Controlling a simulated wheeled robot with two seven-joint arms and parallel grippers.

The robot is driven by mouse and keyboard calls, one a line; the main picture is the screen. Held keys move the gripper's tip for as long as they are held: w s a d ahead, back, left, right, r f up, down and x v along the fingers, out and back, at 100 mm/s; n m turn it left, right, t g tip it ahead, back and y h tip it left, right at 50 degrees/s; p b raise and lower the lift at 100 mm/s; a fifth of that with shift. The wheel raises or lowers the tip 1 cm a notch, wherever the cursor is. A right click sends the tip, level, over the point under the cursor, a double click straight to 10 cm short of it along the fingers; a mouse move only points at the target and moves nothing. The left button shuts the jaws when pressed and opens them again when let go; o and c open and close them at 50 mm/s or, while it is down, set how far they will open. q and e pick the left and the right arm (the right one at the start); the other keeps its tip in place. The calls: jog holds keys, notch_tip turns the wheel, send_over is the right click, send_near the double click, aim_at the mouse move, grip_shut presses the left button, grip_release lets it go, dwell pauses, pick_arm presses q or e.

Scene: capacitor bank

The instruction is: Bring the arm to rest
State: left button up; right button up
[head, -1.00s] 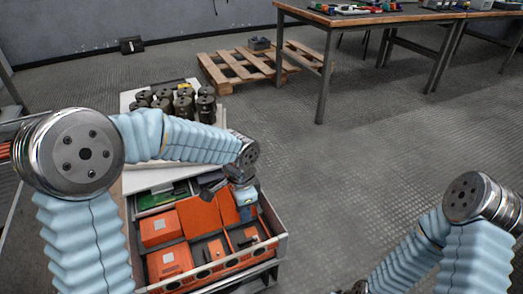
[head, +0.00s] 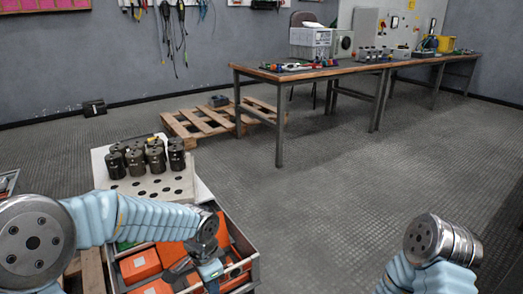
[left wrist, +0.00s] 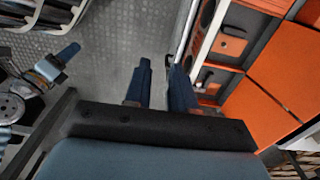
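My left arm reaches in from the left in the head view, and its gripper (head: 210,272) hangs over the front right part of the drawer of orange boxes (head: 140,266). In the left wrist view the two blue fingers of the left gripper (left wrist: 159,68) stand apart with floor visible between them and nothing held. The drawer's edge and orange boxes (left wrist: 285,65) lie to the right of the fingers. In the head view only the upper part of my right arm shows at lower right. What looks like my right gripper (left wrist: 55,62) shows at the left of the left wrist view; its opening is unclear.
Several dark cylindrical capacitors (head: 157,158) stand on a light tray with holes (head: 180,184) behind the drawer. A wooden pallet (head: 205,122) lies on the floor beyond. A long workbench (head: 300,73) stands at the back right. The floor at centre right is clear.

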pick_arm(q)
jog(key=s+f+n+h+p, duration=0.2)
jog(key=s+f+n, duration=0.4)
jog(key=f, duration=0.4)
jog(key=s+d+f+n+h+p, duration=0.1)
jog(key=s+f+n+p, duration=0.1)
jog(key=s+f+n, duration=0.4)
notch_tip(320, 180, down, 4)
jog(key=shift+s+r+n+t+h+p, duration=0.1)
jog(key=shift+s+n+t+h+p, duration=0.3)
jog(key=shift+s, duration=0.65)
